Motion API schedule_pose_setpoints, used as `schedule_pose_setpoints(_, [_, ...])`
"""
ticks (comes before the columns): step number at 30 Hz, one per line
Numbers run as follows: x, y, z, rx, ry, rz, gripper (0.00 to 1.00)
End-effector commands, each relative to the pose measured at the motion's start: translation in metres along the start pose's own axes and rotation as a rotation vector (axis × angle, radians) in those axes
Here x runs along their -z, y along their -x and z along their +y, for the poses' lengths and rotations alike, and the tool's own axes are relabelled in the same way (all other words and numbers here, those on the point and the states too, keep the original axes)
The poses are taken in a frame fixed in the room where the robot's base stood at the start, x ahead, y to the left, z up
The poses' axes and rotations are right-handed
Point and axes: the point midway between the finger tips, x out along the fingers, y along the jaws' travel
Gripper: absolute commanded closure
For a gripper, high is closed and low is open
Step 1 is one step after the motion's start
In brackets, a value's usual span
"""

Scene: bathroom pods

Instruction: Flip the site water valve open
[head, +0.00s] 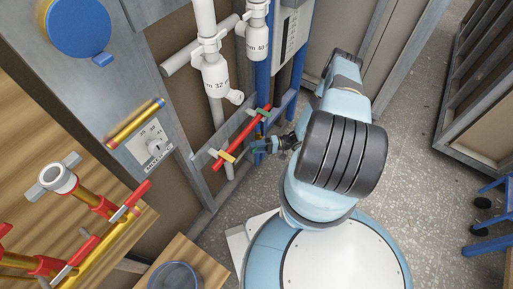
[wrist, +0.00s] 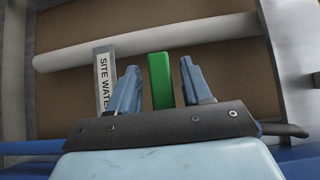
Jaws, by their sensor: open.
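The site water valve's green handle (wrist: 160,80) stands upright in the wrist view, beside a grey tag (wrist: 104,78) reading "SITE WATE", its end cut off by my finger. My gripper (wrist: 159,84) is open, with one blue finger on each side of the green handle and a visible gap on both sides. In the head view my gripper (head: 263,146) is low by the wall frame, just right of a red bar (head: 243,138). The valve body is hidden, and how deep the handle sits between the fingers is hard to tell.
A white pipe (wrist: 220,32) runs across behind the handle. White capped pipes (head: 216,76) and blue uprights (head: 263,75) stand close to my arm. Red and yellow pipework (head: 100,205) is at the left. Grey speckled floor (head: 425,190) is open at the right.

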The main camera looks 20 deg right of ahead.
Motion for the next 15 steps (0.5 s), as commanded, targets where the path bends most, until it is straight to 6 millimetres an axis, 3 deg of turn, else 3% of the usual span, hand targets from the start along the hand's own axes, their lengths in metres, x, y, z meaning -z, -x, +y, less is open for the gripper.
schedule_pose_setpoints(7, [-0.0001,-0.0007,0.0,0.0,0.0,0.0,0.51])
schedule_pose_setpoints(15, [-0.0001,-0.0005,0.0,0.0,0.0,0.0,0.76])
